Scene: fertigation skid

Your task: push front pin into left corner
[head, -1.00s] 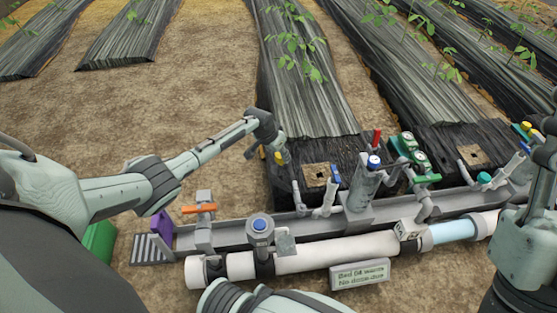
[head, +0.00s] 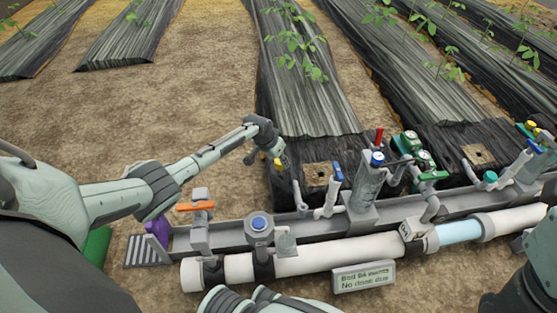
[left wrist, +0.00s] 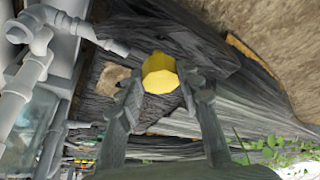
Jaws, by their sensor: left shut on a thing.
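My left gripper (head: 279,158) reaches over the near end of the left black-covered bed (head: 330,146). It is shut on a yellow-headed piece (head: 278,162), which looks like the pin. In the left wrist view the faceted yellow head (left wrist: 160,73) sits between the fingertips, and its lower part is hidden. A tan square patch with a dark hole (head: 317,175) lies right of the gripper in the head view. The patch also shows left of the fingers in the left wrist view (left wrist: 108,79). I cannot tell whether the pin touches the film. My right gripper is out of view.
A grey rail with pipes stands before the beds, with a blue-handled valve (head: 337,172), a red handle (head: 379,136) and green gauges (head: 425,160). An orange handle (head: 195,206) and a sign (head: 363,277) are nearer me. Bare soil lies left of the bed.

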